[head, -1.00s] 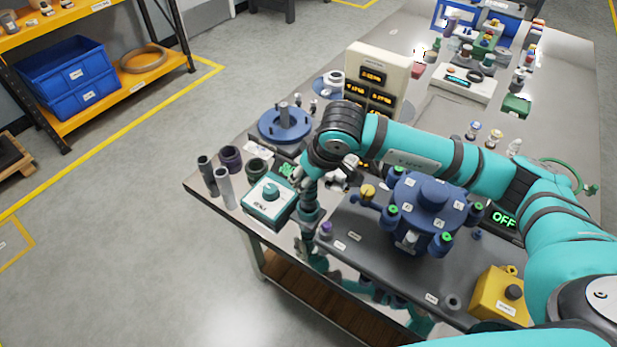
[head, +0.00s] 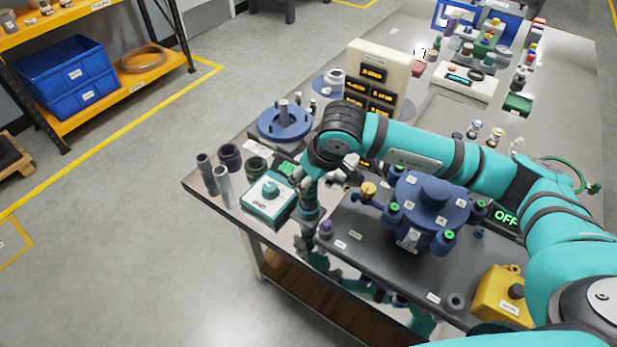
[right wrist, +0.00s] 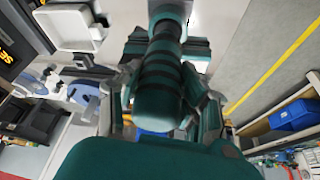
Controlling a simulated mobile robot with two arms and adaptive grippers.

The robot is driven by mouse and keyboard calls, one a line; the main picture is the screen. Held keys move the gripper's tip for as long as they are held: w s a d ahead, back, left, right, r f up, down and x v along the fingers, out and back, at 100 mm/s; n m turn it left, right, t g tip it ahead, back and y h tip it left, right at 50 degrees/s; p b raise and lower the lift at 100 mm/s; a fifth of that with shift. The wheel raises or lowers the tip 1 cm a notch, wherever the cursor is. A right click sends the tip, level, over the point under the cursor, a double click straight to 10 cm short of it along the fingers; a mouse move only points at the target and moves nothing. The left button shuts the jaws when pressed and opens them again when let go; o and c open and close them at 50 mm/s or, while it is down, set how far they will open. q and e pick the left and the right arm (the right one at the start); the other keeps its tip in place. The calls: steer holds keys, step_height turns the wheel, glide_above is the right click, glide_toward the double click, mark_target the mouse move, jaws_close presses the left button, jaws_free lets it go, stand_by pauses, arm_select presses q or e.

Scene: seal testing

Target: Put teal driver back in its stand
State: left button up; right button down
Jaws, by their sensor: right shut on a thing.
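My right arm reaches in from the right over the bench in the head view. Its right gripper (right wrist: 160,100) shows in the right wrist view, shut on the teal driver (right wrist: 160,75), a thick teal handle with dark bands between the fingers. In the head view the banded teal driver (head: 309,207) hangs roughly upright below my wrist, between the teal dial box and the dark fixture plate. Its lower tip is hard to make out. I cannot pick out its stand for certain. My left gripper is not in view.
The teal dial box (head: 268,200) stands close left of the driver, with grey tubes (head: 222,183) beyond it. A blue multi-port fixture (head: 430,210) stands right of it on the dark plate (head: 365,250). A cream display unit (head: 376,72) stands behind. The bench's front edge is close.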

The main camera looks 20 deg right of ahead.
steer(key=shift+f+b, duration=0.1)
steer(key=shift+b, duration=0.6)
stand_by(1.2)
steer(key=c, duration=0.9)
jaws_free()
steer(key=shift+o, duration=0.9)
steer(key=shift+f, duration=0.1)
steer(key=shift+r+p, duration=2.05)
steer(key=shift+r, duration=2.5)
